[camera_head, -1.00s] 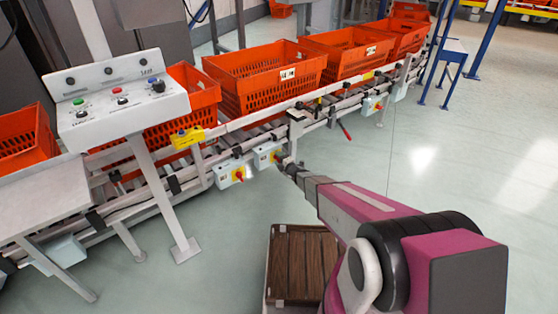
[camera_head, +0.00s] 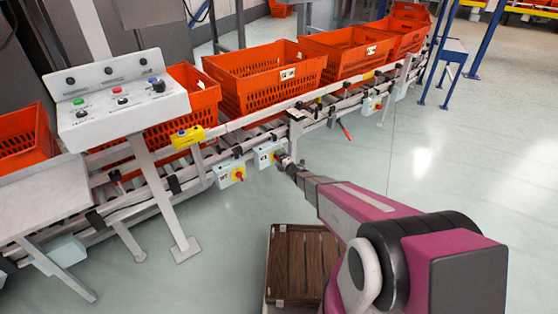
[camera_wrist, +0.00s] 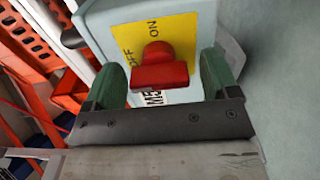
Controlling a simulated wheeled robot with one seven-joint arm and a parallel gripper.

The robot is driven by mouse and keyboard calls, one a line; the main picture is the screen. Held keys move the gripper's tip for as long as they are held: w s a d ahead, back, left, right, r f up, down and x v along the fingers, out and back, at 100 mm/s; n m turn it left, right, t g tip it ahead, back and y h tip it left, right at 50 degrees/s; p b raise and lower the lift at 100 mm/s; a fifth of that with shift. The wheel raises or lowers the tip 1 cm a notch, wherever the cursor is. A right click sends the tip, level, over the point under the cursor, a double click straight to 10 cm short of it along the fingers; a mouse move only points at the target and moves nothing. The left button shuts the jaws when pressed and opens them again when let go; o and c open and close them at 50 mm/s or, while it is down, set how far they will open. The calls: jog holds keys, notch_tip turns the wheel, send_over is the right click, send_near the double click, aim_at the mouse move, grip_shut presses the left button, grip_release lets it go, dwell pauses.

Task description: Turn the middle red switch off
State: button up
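The middle red switch is a red knob (camera_wrist: 160,68) on a yellow plate (camera_wrist: 185,35) marked OFF and ON, fixed to a pale blue-grey box (camera_head: 264,153) on the conveyor's side rail. My gripper (camera_wrist: 162,63) is at this box, with its two green fingers open on either side of the knob. Gaps show between the fingers and the knob in the wrist view. The knob's wide grip bar lies nearly level in that view. In the head view my gripper's end (camera_head: 288,163) partly covers the box's front.
A similar switch box (camera_head: 224,173) hangs to the left, and another (camera_head: 370,104) farther right. Orange totes (camera_head: 262,78) line the conveyor above. A control panel (camera_head: 122,98) stands left on a post. A brown slatted crate (camera_head: 300,262) is below my arm. Floor to the right is clear.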

jog(key=v, duration=1)
jog(key=shift+s+d, duration=0.25)
jog(key=shift+d, duration=0.05)
jog(key=shift+r, duration=0.1)
